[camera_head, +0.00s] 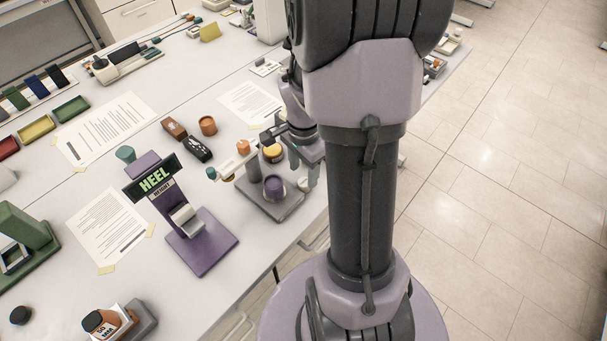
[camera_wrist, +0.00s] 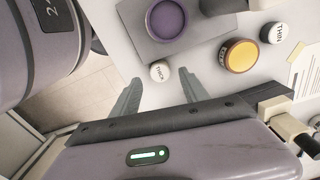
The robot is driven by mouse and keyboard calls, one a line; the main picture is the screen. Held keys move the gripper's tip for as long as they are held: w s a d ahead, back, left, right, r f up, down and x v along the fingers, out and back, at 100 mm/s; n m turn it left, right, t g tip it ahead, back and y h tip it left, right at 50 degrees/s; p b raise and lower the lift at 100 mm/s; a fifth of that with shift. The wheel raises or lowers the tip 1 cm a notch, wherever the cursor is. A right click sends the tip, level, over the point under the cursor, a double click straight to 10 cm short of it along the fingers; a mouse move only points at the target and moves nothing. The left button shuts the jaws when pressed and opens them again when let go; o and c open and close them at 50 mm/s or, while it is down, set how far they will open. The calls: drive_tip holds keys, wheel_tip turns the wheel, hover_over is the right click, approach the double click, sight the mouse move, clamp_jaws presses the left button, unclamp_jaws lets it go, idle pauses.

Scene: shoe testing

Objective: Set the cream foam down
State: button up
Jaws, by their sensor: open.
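My gripper (camera_head: 303,168) is at the near edge of the table, its fingers pointing down; it also shows in the wrist view (camera_wrist: 160,76). Its fingers are apart with nothing held between them. A small pale disc marked THICK (camera_wrist: 160,70) lies just beyond the fingertips, beside a grey plate (camera_wrist: 130,14). A purple round piece (camera_wrist: 167,18) sits on that plate. A yellow-orange round piece (camera_wrist: 241,56) and a disc marked THIN (camera_wrist: 274,33) lie to the right. I cannot tell for certain which pale piece is the cream foam.
A cream part (camera_wrist: 284,124) is close to my gripper's right side. The purple HEEL HEIGHT stand (camera_head: 200,240) is to the left. An orange cup (camera_head: 208,125) and papers (camera_head: 105,128) lie farther back. The floor (camera_head: 500,170) is beyond the table's right edge.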

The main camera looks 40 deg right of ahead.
sight(303, 183)
wheel_tip(303, 183, up, 8)
drive_tip(key=r+p, duration=0.1)
drive_tip(key=p, duration=0.1)
drive_tip(key=a+r+n+t, duration=0.3)
drive_tip(key=a+r+n, duration=0.3)
drive_tip(key=a+r, duration=0.45)
drive_tip(key=s+a+r+n+t+y, duration=0.1)
drive_tip(key=s+a+r+n, duration=0.1)
drive_tip(key=a, duration=0.4)
drive_tip(key=s+a+r+n+t+y, duration=0.1)
drive_tip(key=s+a+r+n, duration=0.1)
drive_tip(key=s+a+n, duration=0.3)
drive_tip(key=shift+a+n+t, duration=0.4)
drive_tip(key=shift+a+n, duration=0.4)
drive_tip(key=shift+a, duration=0.35)
drive_tip(key=shift+s, duration=0.1)
